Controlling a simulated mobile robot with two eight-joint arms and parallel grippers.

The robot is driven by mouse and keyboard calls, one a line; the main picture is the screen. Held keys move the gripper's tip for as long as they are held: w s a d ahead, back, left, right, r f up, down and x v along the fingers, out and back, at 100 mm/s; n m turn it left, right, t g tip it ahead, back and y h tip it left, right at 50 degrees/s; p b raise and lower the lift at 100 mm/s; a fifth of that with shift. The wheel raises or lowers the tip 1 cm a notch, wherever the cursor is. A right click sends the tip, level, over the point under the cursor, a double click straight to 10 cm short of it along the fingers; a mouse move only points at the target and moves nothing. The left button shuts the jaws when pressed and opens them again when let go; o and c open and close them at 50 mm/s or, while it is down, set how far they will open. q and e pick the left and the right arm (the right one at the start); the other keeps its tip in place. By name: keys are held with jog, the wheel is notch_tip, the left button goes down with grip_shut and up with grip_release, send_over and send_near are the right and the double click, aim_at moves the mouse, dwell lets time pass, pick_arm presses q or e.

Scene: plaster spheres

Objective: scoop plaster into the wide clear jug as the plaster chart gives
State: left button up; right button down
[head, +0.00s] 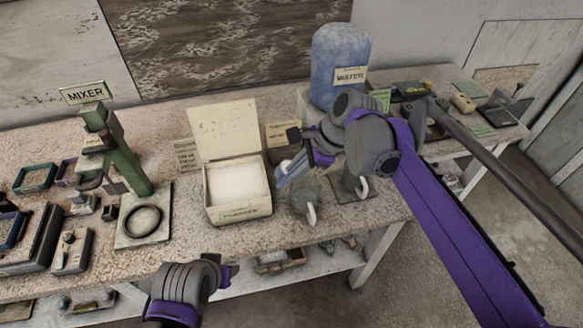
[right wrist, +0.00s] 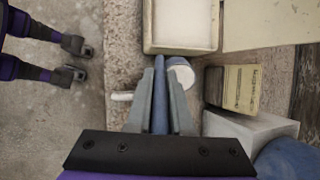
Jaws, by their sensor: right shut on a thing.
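My right gripper (head: 290,168) is shut on a blue scoop (right wrist: 160,110). In the right wrist view a round, white-filled blue rim, seemingly the scoop's bowl, shows just past the fingertips. The clear jug (head: 305,197) with a white handle stands just below and in front of this gripper. A second vessel with a white handle (head: 362,187) is to its right, partly hidden by my arm. The open plaster box (head: 238,205), full of white powder, is left of the gripper. My left gripper (right wrist: 82,60) has its two fingers apart and looks empty, off the table's front edge.
A card (head: 282,133), perhaps the chart, stands behind the box; its text is unreadable. A blue water container (head: 340,65) stands at the back. The green mixer stand (head: 120,150) and several small tools are at left. More small items lie at the right end.

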jog(key=shift+s+d+f+t+y+b, duration=0.15)
jog(key=shift+d+f+y+b, duration=0.4)
jog(key=shift+y+b, duration=0.6)
jog(key=shift+d+f+t+y+b, duration=0.35)
jog(key=shift+f+y+b, duration=0.35)
jog(key=shift+y+b, duration=0.45)
jog(key=shift+s+d+f+t+y+b, duration=0.1)
jog(key=shift+d+f+y+b, duration=0.5)
jog(key=shift+y+b, duration=0.5)
jog(key=shift+d+f+b, duration=0.15)
jog(key=shift+f+b, duration=0.1)
jog(key=shift+b, duration=0.45)
jog(key=shift+s+d+y+b, duration=0.1)
jog(key=shift+d+y+b, duration=0.1)
jog(key=shift+y+b, duration=0.4)
